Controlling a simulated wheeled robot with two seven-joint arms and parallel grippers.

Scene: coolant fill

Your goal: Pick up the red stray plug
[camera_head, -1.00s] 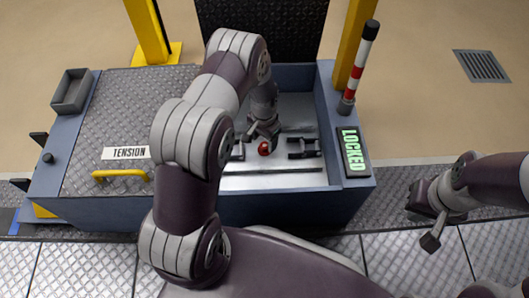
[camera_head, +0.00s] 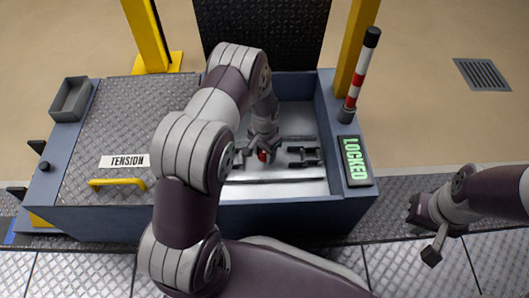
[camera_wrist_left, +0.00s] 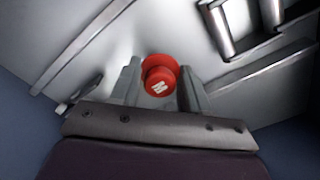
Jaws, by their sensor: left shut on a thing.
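The red stray plug (camera_head: 263,156) is in the open bay of the blue machine. In the left wrist view the plug (camera_wrist_left: 160,76) is a round red cap with a pale mark on its top, between the two fingers. My left gripper (camera_head: 262,153) reaches down into the bay and is shut on the plug; it also shows in the left wrist view (camera_wrist_left: 160,90). I cannot tell whether the plug touches the bay floor. My right gripper (camera_head: 423,232) is outside the machine at the right, away from the plug; I cannot tell whether its fingers are open or shut.
A dark bracket (camera_head: 304,156) stands in the bay just right of the plug. The bay walls (camera_head: 326,130) surround my left gripper. A lit LOCKED sign (camera_head: 355,160) and a red-and-white post (camera_head: 360,75) are on the right. A TENSION lid (camera_head: 125,125) with a yellow handle is left.

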